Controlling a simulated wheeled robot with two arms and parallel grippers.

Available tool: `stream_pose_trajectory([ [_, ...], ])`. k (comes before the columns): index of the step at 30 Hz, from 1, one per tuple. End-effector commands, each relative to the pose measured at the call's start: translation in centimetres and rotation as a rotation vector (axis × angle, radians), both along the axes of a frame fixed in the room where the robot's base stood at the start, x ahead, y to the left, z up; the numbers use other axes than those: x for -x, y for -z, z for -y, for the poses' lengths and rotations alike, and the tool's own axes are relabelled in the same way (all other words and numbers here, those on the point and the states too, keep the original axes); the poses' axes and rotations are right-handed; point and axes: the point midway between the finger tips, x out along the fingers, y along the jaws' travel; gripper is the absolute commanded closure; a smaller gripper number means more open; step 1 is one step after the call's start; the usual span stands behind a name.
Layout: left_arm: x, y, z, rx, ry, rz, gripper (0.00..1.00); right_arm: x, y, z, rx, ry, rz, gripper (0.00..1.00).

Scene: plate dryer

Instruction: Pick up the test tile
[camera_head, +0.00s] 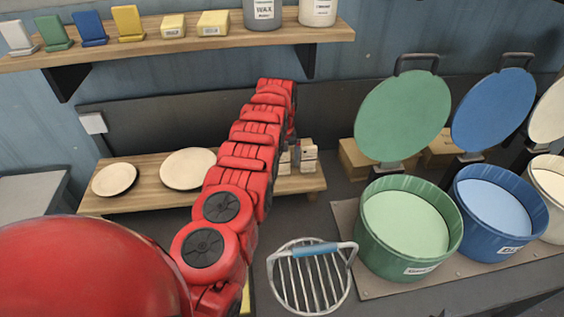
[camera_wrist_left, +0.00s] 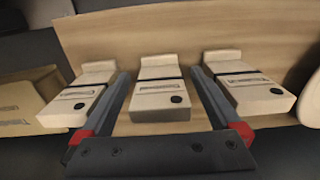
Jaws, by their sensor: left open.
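Three cream tile-like pieces with dark bands, pale slots and black dots lie in a row on a wooden board (camera_wrist_left: 240,28) in the left wrist view. The middle tile (camera_wrist_left: 158,100) lies between the two fingers of my left gripper (camera_wrist_left: 159,73), which is open; I cannot tell if they touch it. The left tile (camera_wrist_left: 75,102) and right tile (camera_wrist_left: 250,92) lie just outside the fingers. In the head view, part of the small tiles (camera_head: 307,157) shows right of my red left arm, which hides the rest and the gripper. My right gripper is out of view.
Two round plates (camera_head: 115,179) (camera_head: 188,168) lie left on the board. A wire rack with a blue handle (camera_head: 318,250) is in front. Green (camera_head: 410,225) and blue (camera_head: 500,206) tubs with raised lids stand right. A shelf (camera_head: 150,44) with small colored pieces hangs above.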

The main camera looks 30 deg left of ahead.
Motion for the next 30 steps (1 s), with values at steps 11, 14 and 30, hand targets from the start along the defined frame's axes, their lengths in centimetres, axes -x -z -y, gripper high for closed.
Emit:
stream_pose_trajectory([
  [11, 0.00, -0.02, 0.00, 0.000, 0.000, 0.000, 0.62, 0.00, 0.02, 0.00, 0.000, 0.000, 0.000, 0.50],
  [14, 0.00, -0.02, 0.00, 0.000, 0.000, 0.000, 0.80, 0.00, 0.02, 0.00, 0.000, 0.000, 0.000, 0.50],
  [30, -0.06, -0.43, -0.06, -0.001, 0.000, 0.001, 0.99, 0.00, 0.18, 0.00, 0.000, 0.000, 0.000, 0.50],
])
